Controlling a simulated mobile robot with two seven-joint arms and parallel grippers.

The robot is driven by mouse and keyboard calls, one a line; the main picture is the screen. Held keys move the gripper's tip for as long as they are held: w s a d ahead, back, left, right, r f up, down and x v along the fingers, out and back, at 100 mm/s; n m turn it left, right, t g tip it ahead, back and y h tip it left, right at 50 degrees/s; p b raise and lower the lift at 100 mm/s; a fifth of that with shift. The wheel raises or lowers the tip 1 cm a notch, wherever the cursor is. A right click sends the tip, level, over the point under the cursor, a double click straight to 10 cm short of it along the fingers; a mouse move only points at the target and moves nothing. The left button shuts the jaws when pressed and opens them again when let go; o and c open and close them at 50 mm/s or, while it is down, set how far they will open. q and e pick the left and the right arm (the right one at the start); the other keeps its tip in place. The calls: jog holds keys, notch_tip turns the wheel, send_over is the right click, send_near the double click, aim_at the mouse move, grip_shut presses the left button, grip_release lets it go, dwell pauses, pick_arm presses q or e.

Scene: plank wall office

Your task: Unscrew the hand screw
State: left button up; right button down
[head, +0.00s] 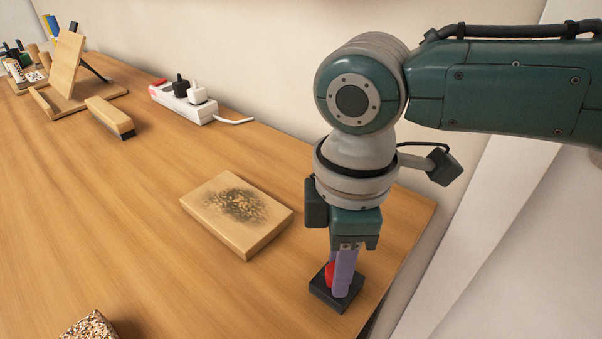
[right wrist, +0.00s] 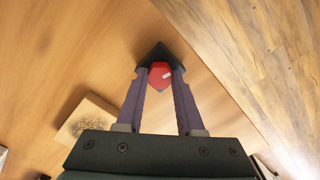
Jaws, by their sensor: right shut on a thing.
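The hand screw shows as a red knob (head: 329,272) on a square black base (head: 343,299) near the right end of the wooden table. My right gripper (head: 343,285) points down from above, its purple fingers shut on the red knob. In the right wrist view the red knob (right wrist: 160,75) sits between the two fingertips (right wrist: 160,78), with the black base (right wrist: 157,54) around and behind it. The fingers hide part of the knob in the head view. Any thread below the knob is hidden. My left gripper is not in view.
A wooden block with a dark pattern (head: 237,212) lies left of my right gripper. A white power strip (head: 185,103) with plugs, a wooden brush (head: 110,117) and a wooden stand (head: 66,65) are farther back. A speckled object (head: 90,327) is at the front. The table's right edge is close.

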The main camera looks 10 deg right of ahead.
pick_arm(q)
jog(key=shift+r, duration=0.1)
pick_arm(e)
jog(key=n, duration=0.5)
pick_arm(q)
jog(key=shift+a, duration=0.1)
pick_arm(e)
jog(key=n, duration=0.5)
jog(key=c, duration=0.7)
grip_release()
jog(key=shift+o, duration=0.2)
